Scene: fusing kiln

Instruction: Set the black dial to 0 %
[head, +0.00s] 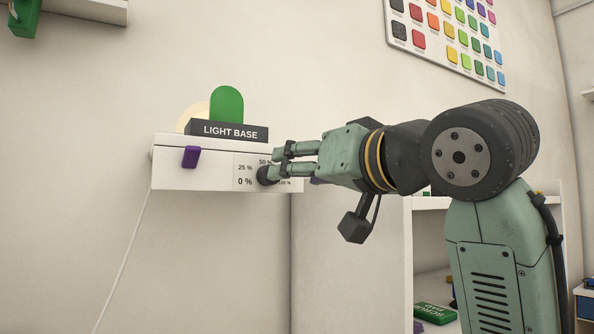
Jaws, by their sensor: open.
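The dial's pointer cannot be made out. My gripper (276,162) comes in from the right with its fingers at the dial, open. Whether the fingers touch the dial or straddle it I cannot tell.
A purple switch or tab (190,157) is on the box's front, left of the dial. A dark LIGHT BASE sign (230,131) and a green rounded piece (228,104) stand on top. A white cable (124,258) hangs at the left. Shelving (409,250) stands behind my arm.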

